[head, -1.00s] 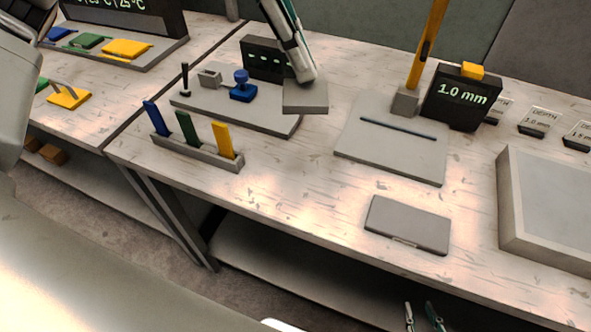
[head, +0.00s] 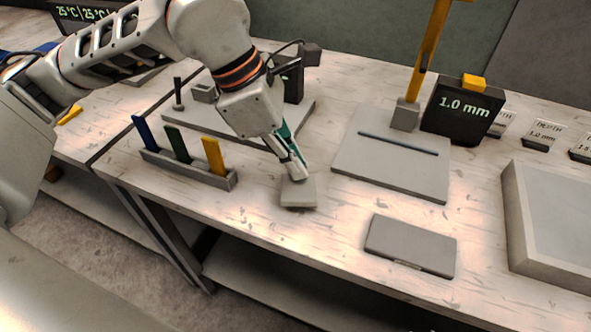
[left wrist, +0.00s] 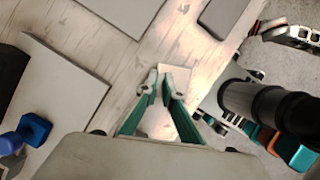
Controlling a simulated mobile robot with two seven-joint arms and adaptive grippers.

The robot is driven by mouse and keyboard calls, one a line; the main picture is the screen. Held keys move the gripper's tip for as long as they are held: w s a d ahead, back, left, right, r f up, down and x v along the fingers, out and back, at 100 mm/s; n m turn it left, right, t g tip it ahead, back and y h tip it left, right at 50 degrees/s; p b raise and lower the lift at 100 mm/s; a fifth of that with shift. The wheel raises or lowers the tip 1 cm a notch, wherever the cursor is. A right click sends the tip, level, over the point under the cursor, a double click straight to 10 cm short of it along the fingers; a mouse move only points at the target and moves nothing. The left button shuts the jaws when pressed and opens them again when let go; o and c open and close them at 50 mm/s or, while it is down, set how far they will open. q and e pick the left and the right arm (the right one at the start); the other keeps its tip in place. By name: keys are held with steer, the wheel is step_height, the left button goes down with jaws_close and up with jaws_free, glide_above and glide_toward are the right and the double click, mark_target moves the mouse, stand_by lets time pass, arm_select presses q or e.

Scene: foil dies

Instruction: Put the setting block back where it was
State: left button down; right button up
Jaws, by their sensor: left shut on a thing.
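My left gripper (head: 298,177) points down near the front middle of the bench and is shut on a pale grey, flat block (head: 298,197), which I take for the setting block. In the left wrist view the pale block (left wrist: 176,71) shows at the tips of the green fingers (left wrist: 161,82). I cannot tell whether its underside touches the bench top. A grey plate station (head: 208,117) with small fittings stands behind the arm, partly hidden. My right gripper is not clearly seen.
A rack (head: 187,168) with blue, green and yellow tabs stands left of the block. A grey plate with a slot (head: 390,170) and a black "1.0 mm" display (head: 462,108) stand to the right. A flat grey case (head: 410,245) lies at the front, and a shallow tray (head: 515,220) farther right.

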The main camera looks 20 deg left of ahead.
arm_select(q)
steer(key=shift+f, duration=1.3)
steer(key=shift+f, duration=0.1)
steer(key=c, duration=2.2)
jaws_free()
steer(key=shift+f, duration=0.1)
steer(key=shift+r, duration=0.35)
steer(key=p+v, duration=0.1)
steer(key=v, duration=1)
steer(key=shift+a+r, duration=0.15)
steer(key=shift+r, duration=0.2)
